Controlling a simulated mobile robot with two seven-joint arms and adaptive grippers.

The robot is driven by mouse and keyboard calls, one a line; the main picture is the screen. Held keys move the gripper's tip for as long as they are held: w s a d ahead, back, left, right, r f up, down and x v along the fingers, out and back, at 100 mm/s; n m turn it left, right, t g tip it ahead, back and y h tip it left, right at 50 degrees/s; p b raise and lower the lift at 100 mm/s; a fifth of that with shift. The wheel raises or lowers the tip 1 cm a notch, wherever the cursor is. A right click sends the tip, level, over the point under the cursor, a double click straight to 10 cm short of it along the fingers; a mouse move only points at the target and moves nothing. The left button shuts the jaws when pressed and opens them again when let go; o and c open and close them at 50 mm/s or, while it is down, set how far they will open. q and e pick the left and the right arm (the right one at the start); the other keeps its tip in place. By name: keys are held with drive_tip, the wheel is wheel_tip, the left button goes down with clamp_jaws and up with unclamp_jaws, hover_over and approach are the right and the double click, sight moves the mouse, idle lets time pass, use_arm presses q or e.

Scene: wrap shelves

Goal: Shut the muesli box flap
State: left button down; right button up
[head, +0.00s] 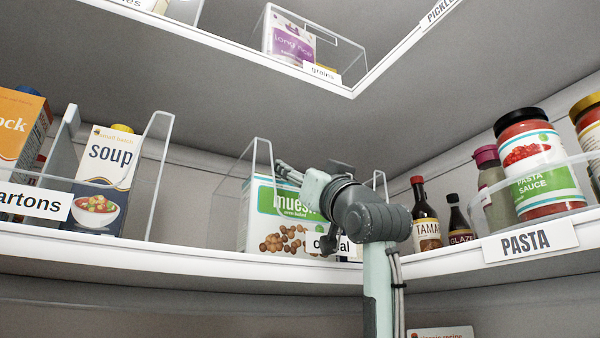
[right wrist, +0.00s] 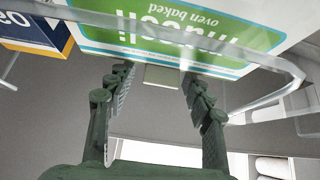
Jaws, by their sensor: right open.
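The white and green muesli box (head: 262,222) stands in a clear-walled bin labelled "cereal" on the corner shelf. In the right wrist view the box (right wrist: 205,25) is seen close up, with its lettering upside down. My right gripper (head: 282,170) is at the upper part of the box, and my wrist covers part of its front. In the right wrist view my right gripper (right wrist: 157,76) is open, its fingers apart near the box's top edge. A small pale tab (right wrist: 162,77) shows between the fingertips, possibly part of the flap. How far the flap is open cannot be told. My left gripper is out of view.
The bin's clear wall (right wrist: 285,75) runs close beside the right finger. A blue box (right wrist: 35,35) stands next to the muesli. Tamari bottle (head: 425,215) and pasta jars (head: 535,165) are to the right, a soup carton (head: 105,180) to the left.

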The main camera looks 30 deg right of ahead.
drive_tip(key=shift+s, duration=0.1)
drive_tip(key=s+f, duration=0.2)
drive_tip(key=s, duration=1.2)
drive_tip(key=shift+a, duration=0.4)
